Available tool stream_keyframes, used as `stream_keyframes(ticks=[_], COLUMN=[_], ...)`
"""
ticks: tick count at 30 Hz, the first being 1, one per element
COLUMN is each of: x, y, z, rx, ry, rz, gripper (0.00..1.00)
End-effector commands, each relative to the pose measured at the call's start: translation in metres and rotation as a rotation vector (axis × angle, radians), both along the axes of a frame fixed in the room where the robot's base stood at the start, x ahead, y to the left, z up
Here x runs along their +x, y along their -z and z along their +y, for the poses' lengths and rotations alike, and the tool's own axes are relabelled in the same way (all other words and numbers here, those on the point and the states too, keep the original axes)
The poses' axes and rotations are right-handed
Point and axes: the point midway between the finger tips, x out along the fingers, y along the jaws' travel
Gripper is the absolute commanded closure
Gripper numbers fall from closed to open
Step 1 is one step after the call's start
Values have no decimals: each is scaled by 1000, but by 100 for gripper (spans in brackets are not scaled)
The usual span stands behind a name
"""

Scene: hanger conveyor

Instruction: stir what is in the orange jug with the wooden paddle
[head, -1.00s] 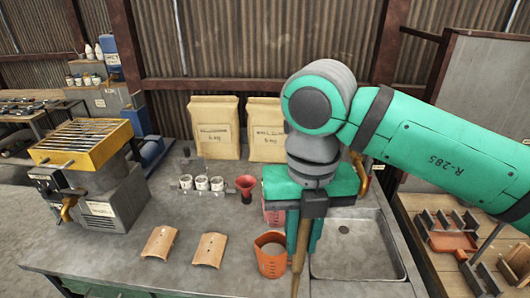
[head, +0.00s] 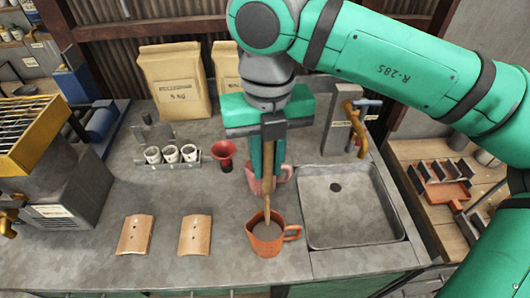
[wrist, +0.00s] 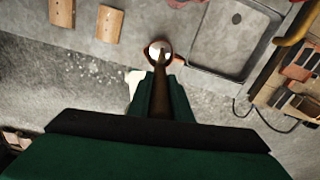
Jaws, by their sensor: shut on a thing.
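The orange jug (head: 266,247) stands on the grey bench, left of the sink, with its handle to the right. Greyish contents show inside its mouth. My gripper (head: 267,172) is above the jug, pointing down and shut on the wooden paddle (head: 267,200). The paddle hangs close to upright, and its lower end is at the jug's mouth, seemingly inside the rim. How deep it reaches is unclear. In the wrist view the paddle (wrist: 159,98) runs from between the fingers towards the round mouth of the jug (wrist: 149,57).
A pink jug (head: 281,174) stands behind, partly hidden by my gripper. A red funnel (head: 224,154) and white cups in a rack (head: 172,154) are to its left. Two curved tiles (head: 195,235) lie left of the orange jug. The sink (head: 350,207) is at the right.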

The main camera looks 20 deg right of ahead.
Motion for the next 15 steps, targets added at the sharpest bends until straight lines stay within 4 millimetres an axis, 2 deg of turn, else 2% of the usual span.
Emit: stream_keyframes(ticks=[15], x=[-1], y=[45], z=[-1], rx=[0], ry=[2], rz=[1], gripper=[100])
